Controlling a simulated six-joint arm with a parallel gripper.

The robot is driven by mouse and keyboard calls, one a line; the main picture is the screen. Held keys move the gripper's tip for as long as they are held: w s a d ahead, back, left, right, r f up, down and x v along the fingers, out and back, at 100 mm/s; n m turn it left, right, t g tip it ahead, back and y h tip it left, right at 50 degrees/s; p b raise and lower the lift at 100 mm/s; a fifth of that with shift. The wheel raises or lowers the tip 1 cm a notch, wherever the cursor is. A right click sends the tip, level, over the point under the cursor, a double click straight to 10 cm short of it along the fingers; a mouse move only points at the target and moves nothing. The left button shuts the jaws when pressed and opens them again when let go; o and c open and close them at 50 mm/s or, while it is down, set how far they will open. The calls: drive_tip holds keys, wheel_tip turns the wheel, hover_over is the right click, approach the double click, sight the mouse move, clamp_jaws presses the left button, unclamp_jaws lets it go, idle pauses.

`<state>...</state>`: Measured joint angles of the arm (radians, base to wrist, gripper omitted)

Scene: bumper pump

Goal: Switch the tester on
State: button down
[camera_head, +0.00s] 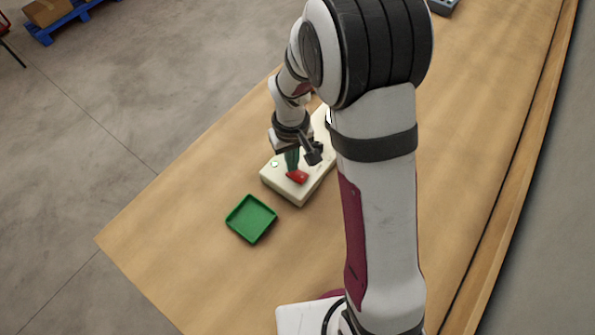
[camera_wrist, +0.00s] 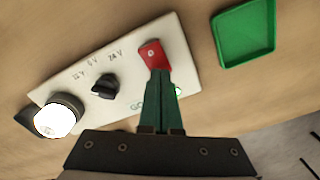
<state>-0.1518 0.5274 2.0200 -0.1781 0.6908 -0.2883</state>
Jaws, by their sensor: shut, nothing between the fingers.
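The tester is a cream box (camera_head: 284,190) on the wooden table, and its face fills the middle of the wrist view (camera_wrist: 190,82). A red switch lever (camera_wrist: 153,54) sits near one end; it also shows in the head view (camera_head: 297,177). A black knob (camera_wrist: 104,87) stands below the marks 12 V, 0 V and 24 V; its exact setting is hard to read. A bright white round lamp (camera_wrist: 55,117) is at the other end. My gripper (camera_wrist: 160,80) is shut and empty, its green fingertips at the red lever, seemingly touching it. The fingers hide part of the green GO lettering.
An empty green tray (camera_head: 251,218) lies beside the tester; it also shows in the wrist view (camera_wrist: 246,35). A grey object (camera_head: 443,6) is at the far table end. The table (camera_head: 180,225) left of the tray is clear.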

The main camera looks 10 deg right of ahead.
wheel_tip(320, 180, up, 6)
drive_tip(key=shift+f, duration=0.15)
idle(0.3)
